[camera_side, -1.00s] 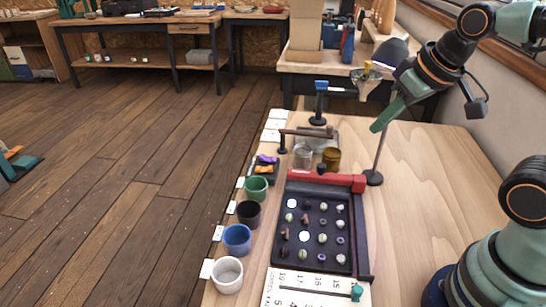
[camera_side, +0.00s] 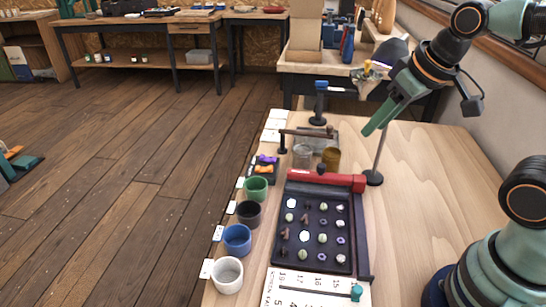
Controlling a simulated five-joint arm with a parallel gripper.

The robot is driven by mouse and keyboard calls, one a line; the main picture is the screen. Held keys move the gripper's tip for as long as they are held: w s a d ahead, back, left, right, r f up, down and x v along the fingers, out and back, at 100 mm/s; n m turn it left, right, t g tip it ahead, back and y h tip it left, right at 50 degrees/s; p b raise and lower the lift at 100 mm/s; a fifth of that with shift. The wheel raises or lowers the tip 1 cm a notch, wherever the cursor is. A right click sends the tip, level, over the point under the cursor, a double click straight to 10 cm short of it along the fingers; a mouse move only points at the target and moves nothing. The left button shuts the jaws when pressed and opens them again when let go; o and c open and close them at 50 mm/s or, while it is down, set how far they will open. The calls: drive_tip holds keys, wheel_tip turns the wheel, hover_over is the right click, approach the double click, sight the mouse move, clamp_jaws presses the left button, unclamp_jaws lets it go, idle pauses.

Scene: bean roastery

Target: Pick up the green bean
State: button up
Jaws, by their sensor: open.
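A black sorting tray (camera_side: 313,230) lies on the wooden bench with several small pieces set out in rows on it. Some are pale green beans, one near the top middle (camera_side: 323,207), one at the left (camera_side: 289,217) and one in the middle (camera_side: 323,238). Others look white, brown or dark purple. My gripper (camera_side: 371,128) hangs above the bench, beyond and to the right of the tray, apart from all the beans. Its green fingers point down and left, open, with nothing seen between them.
Green (camera_side: 256,189), black (camera_side: 249,214), blue (camera_side: 237,240) and white (camera_side: 227,275) cups line the bench's left edge. A red bar (camera_side: 327,180) crosses the tray's far end. A thin metal stand (camera_side: 379,152) rises near my gripper. The bench right of the tray is clear.

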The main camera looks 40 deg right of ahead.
drive_tip(key=w+a+f+n+g, duration=0.3)
drive_tip(key=w+a+f+n, duration=0.2)
drive_tip(key=w+n, duration=0.2)
drive_tip(key=n+g, duration=0.2)
drive_tip(key=n, duration=0.6)
hover_over(293, 201)
wheel_tip(293, 201, down, 7)
drive_tip(key=shift+n, duration=0.3)
wheel_tip(293, 201, down, 12)
drive_tip(key=shift+w+f, duration=0.1)
drive_tip(key=shift+f, duration=0.05)
clamp_jaws()
